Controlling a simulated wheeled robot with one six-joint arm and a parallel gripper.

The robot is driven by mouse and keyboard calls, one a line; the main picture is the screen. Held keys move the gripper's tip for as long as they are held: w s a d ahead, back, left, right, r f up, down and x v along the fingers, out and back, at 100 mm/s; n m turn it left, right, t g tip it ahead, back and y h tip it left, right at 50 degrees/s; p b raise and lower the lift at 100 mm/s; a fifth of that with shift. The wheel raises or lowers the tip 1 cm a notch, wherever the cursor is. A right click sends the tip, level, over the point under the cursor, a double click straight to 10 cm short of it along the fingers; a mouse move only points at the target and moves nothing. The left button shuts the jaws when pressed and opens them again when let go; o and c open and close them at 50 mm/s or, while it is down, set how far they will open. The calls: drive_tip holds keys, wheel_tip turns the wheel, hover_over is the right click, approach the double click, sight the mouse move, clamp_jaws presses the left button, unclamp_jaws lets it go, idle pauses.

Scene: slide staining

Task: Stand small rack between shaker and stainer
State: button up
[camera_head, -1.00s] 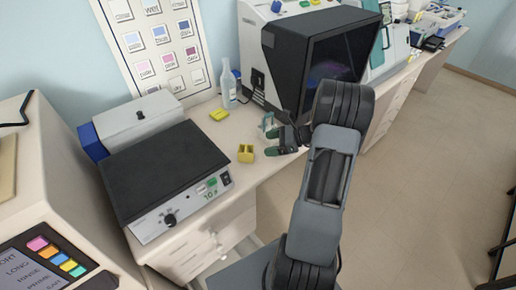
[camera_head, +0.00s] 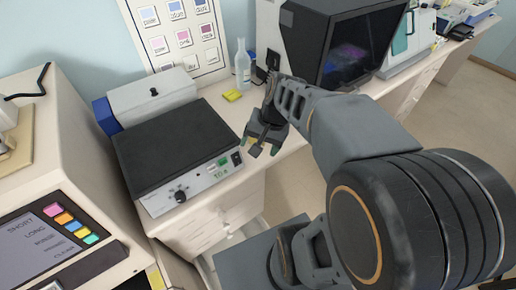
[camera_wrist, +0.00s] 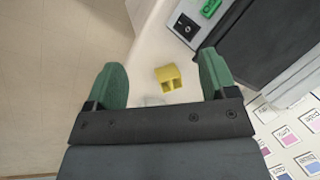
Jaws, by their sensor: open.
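The small rack (camera_wrist: 168,77) is a yellow block with two openings. It stands on the bench in the wrist view, between and beyond my fingers, closer to the right one; I see no contact. In the head view my gripper (camera_head: 262,146) hides it. My gripper (camera_wrist: 160,62) is open and empty, with green fingertips pointing down over the bench. The shaker (camera_head: 172,150) has a black flat top and a front panel with a knob, left of my gripper. The stainer appears to be the cream machine (camera_head: 75,145) with a screen and coloured buttons at the left.
A grey-white box (camera_head: 152,97) stands behind the shaker. A yellow pad (camera_head: 231,95) and a clear bottle (camera_head: 242,65) are at the back. A black hooded device (camera_head: 335,40) stands right of them. The bench front edge is close to my gripper.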

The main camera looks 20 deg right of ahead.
drive_tip(key=shift+s+a+r+n+t+h, duration=0.45)
drive_tip(key=shift+s+n, duration=0.2)
drive_tip(key=shift+n, duration=0.5)
drive_tip(key=shift+s+a+r+n+t+h, duration=0.4)
drive_tip(key=shift+s+n+t+h, duration=0.2)
drive_tip(key=shift+n, duration=0.6)
drive_tip(key=shift+s+a+r+n+t+h, duration=0.4)
drive_tip(key=shift+s+n, duration=0.3)
drive_tip(key=shift+n, duration=0.45)
